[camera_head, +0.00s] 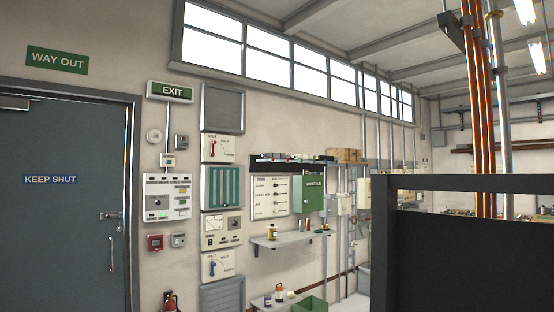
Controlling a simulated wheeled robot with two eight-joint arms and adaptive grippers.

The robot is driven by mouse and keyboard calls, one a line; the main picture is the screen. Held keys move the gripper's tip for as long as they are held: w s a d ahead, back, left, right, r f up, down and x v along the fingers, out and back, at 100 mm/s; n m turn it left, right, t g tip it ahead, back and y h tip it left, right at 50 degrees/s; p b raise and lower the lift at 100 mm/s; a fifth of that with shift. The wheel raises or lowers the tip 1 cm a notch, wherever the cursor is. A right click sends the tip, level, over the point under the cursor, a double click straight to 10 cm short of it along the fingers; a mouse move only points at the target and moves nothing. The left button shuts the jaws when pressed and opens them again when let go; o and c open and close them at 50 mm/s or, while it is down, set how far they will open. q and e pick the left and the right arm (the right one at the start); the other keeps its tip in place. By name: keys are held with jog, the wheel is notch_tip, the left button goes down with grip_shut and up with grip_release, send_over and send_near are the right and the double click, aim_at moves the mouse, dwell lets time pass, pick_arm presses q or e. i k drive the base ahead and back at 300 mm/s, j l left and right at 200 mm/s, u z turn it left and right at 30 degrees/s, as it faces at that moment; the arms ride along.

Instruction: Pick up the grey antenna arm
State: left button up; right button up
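I cannot make out a grey antenna arm in the head view. Small items stand on two wall shelves, the upper shelf (290,238) and a lower one, but they are too small to identify as the antenna arm. Neither of my grippers shows in this view.
A grey door (70,235) marked KEEP SHUT is at the left. Control boxes (167,196) and a green first aid cabinet (309,195) hang on the wall. A large dark panel (470,255) blocks the lower right. A green crate (310,305) and a red extinguisher (171,302) stand low down.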

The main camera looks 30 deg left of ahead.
aim_at(267, 155)
jog(key=i+j+u, duration=0.35)
jog(key=j+u, duration=0.15)
jog(key=j, duration=0.25)
jog(key=i+j+u, duration=0.45)
jog(key=j, duration=0.15)
jog(key=i+j+u, duration=0.5)
jog(key=i+z, duration=0.3)
jog(key=i, duration=0.15)
jog(key=i+j+z, duration=0.2)
jog(key=i+z, duration=0.15)
jog(key=i, duration=0.15)
jog(key=i+l+z, duration=0.15)
jog(key=i+z, duration=0.25)
jog(key=i, duration=0.2)
jog(key=i+j+z, duration=0.1)
jog(key=i+z, duration=0.3)
jog(key=i, duration=0.2)
jog(key=i+u, duration=0.1)
jog(key=i, duration=0.7)
jog(key=i+l, duration=0.15)
jog(key=i, duration=0.65)
jog(key=i+l+u, duration=0.15)
jog(key=i, duration=0.65)
jog(key=j, duration=0.3)
jog(key=i+z, duration=0.05)
